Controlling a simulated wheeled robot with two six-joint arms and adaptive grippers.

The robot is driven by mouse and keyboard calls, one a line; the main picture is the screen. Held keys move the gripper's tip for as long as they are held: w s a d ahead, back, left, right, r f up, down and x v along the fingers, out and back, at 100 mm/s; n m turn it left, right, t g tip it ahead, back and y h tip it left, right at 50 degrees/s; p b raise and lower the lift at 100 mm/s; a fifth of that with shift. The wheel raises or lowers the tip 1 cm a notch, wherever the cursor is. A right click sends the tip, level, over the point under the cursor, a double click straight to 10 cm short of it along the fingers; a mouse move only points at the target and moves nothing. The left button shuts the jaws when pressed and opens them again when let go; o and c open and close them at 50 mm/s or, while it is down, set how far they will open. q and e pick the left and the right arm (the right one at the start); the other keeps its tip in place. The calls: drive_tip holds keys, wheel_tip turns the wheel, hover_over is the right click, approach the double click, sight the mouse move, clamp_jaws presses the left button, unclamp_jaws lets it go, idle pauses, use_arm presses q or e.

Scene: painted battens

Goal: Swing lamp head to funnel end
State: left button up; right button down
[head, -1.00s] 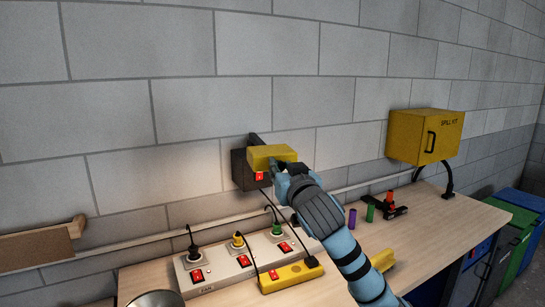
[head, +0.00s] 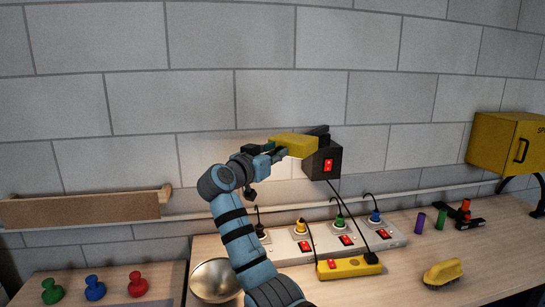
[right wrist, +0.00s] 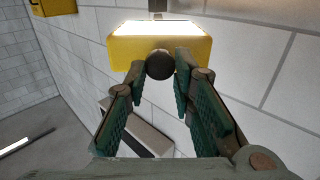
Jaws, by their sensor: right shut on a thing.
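The yellow lamp head (head: 293,145) hangs on the wall by a dark box (head: 322,160) with a red switch, and points to the left of that box. My right gripper (head: 268,154) is at its left end. In the right wrist view the lamp head (right wrist: 160,45) has a lit face, and its dark round knob (right wrist: 160,65) sits between the tips of my right gripper (right wrist: 160,80), shut on it. A shiny metal round-mouthed thing (head: 208,280), perhaps the funnel, stands on the bench below left, partly behind my right arm. My left gripper is out of view.
A power strip (head: 325,243) with several coloured plugs and a yellow switch block (head: 350,266) lie below the lamp. A yellow brush (head: 443,272) is at right. Green, blue and red knobs (head: 95,288) stand at left. The wall beside the lamp is clear.

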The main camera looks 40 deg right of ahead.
drive_tip(key=shift+s+d+r, duration=0.1)
drive_tip(key=shift+s+r, duration=0.05)
drive_tip(key=shift+s, duration=0.05)
drive_tip(key=c, duration=1.7)
unclamp_jaws()
drive_tip(key=o, duration=0.4)
drive_tip(key=shift+d, duration=0.15)
drive_tip(key=shift+c, duration=0.2)
drive_tip(key=v, duration=1.1)
drive_tip(key=shift+s+a, duration=0.2)
drive_tip(key=shift+a, duration=0.15)
drive_tip(key=shift+d+f, duration=0.15)
drive_tip(key=shift+f, duration=0.05)
